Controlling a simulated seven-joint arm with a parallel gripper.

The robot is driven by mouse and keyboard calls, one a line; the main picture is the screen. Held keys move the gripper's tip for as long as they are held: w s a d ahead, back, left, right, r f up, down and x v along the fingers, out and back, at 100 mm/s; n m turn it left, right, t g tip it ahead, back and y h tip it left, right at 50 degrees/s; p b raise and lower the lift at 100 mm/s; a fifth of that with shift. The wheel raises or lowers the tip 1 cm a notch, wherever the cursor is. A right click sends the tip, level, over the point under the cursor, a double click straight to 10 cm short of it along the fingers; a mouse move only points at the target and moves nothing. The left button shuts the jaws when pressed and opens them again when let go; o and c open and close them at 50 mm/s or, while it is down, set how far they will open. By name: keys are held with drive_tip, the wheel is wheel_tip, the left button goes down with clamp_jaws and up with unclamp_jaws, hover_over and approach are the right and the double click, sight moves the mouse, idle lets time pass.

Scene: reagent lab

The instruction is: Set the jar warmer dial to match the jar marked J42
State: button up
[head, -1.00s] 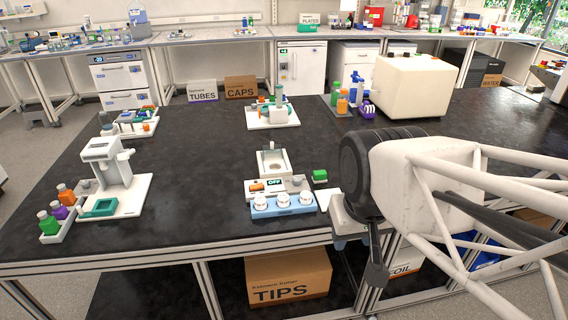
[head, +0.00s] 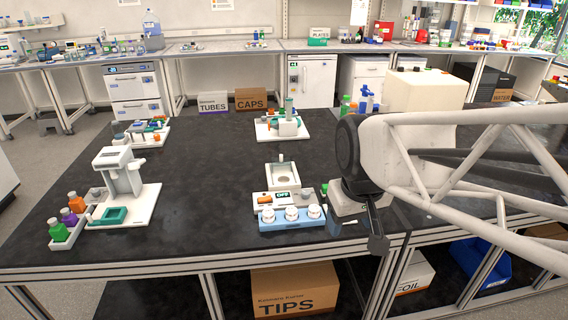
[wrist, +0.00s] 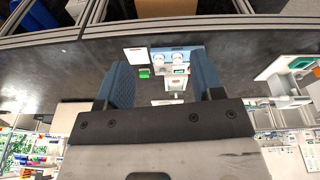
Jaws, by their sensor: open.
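The jar warmer (head: 284,181) is a small white device with a well on top, near the front edge of the bench. Its front panel has a display (head: 282,195) reading OFF and an orange part (head: 266,199); I cannot make out a dial setting. Just in front, a blue rack (head: 292,225) holds three white-lidded jars (head: 292,213). Their markings are too small to read. In the wrist view, the jars (wrist: 179,58) and warmer (wrist: 174,84) show beyond my open, empty gripper (wrist: 161,70). In the head view my arm hides most of the gripper, right of the rack.
A white stand (head: 123,178) with colored bottles (head: 69,217) is at left. Another station (head: 282,127) stands behind the warmer. Black bench between stations is clear.

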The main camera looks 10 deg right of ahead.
drive_tip(key=w+n, duration=0.3)
drive_tip(key=w, duration=0.9)
drive_tip(key=n+g, duration=0.2)
drive_tip(key=n, duration=0.5)
approach(306, 191)
drive_tip(key=shift+s+a+f, duration=0.1)
drive_tip(key=shift+s+f, duration=0.3)
drive_tip(key=shift+w+f, duration=0.4)
drive_tip(key=shift+f, duration=3.85)
drive_tip(key=shift+c, duration=0.2)
